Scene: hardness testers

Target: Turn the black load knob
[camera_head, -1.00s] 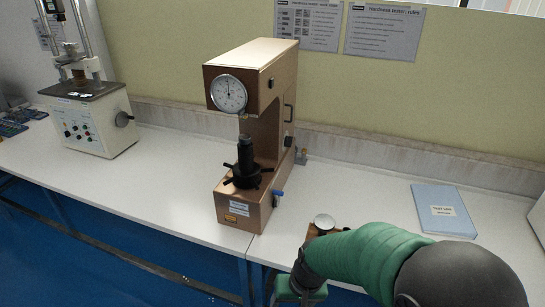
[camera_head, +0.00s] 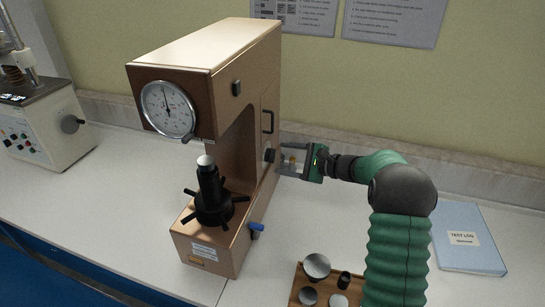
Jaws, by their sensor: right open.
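The bronze hardness tester (camera_head: 215,65) stands on the white bench, with a round dial at its upper front. The black load knob (camera_head: 269,155) is on its right side face, low on the column below a black handle. My right gripper (camera_head: 281,160) is open beside the knob, its grey fingers pointing left towards it. The fingertips are very close to the knob; I cannot tell whether they touch it. My left gripper is not in view.
A wooden tray (camera_head: 322,291) with metal discs sits at the front. A blue test log (camera_head: 467,240) lies right. Another tester (camera_head: 45,125) stands left.

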